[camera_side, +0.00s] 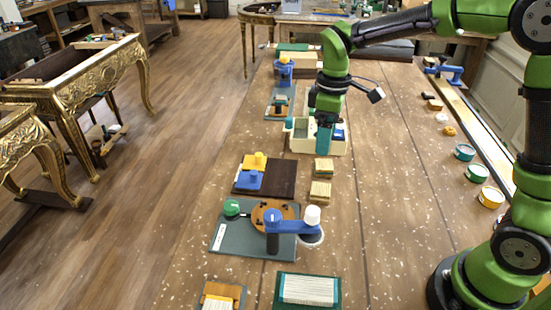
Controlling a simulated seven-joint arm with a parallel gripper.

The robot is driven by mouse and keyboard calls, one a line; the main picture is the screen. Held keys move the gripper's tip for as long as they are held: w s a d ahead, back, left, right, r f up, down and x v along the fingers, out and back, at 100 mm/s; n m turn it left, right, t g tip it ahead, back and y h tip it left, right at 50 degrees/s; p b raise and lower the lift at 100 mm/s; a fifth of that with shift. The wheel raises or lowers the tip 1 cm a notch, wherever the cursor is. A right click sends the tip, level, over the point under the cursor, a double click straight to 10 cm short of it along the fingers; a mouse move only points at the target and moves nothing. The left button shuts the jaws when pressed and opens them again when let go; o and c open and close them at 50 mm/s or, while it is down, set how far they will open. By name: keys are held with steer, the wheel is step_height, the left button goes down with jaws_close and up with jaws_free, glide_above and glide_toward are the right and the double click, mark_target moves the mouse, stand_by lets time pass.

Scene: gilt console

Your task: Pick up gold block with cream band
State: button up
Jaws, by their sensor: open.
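Two small gold-tan blocks lie on the table right of centre, one (324,170) behind the other (320,191). Both show lighter stripes, but they are too small to tell which has the cream band. My gripper (324,148) points down just behind the rear block, at the cream tray. Its jaws are open and I see nothing held between them. The arm hides part of the tray.
The cream compartment tray (302,146) stands close behind the blocks. A dark board (278,192) with yellow and blue parts lies left, and a blue-armed fixture (293,227) in front. Paint pots (476,173) line the right side. Table right of the blocks is clear.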

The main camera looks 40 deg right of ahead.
steer(key=n, duration=0.1)
glide_toward(321, 189)
steer(key=shift+n, duration=0.3)
step_height(321, 189, down, 9)
steer(key=shift+w+a+r, duration=0.1)
steer(key=shift+w, duration=0.05)
steer(key=c, duration=1.1)
steer(key=shift+c, duration=0.2)
steer(key=shift+r, duration=0.1)
